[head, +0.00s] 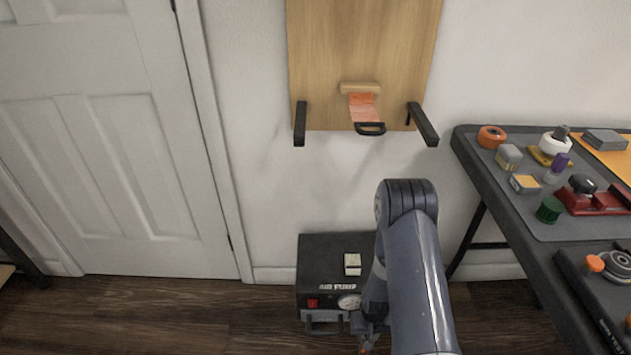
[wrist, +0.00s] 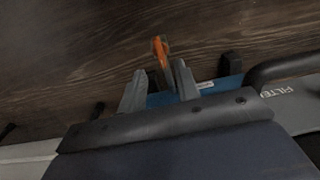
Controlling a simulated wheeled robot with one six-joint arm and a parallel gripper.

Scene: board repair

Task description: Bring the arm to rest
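My arm (head: 415,270) reaches down in the head view, in front of the black box on the floor. My gripper (head: 364,338) is low at the bottom edge there, partly cut off. In the wrist view my gripper (wrist: 159,72) shows two grey fingers standing apart. A thin orange piece (wrist: 161,50) shows near the fingertips against the floor; I cannot tell what it belongs to. A blue part (wrist: 160,99) shows low between the fingers.
The black box (head: 325,250) stands against the wall, partly behind my arm. A wooden board (head: 365,45) with an orange strip (head: 362,106) hangs above. A table (head: 475,165) with several tools is at right. A grey part marked "FILTE" (wrist: 285,88) is at right in the wrist view.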

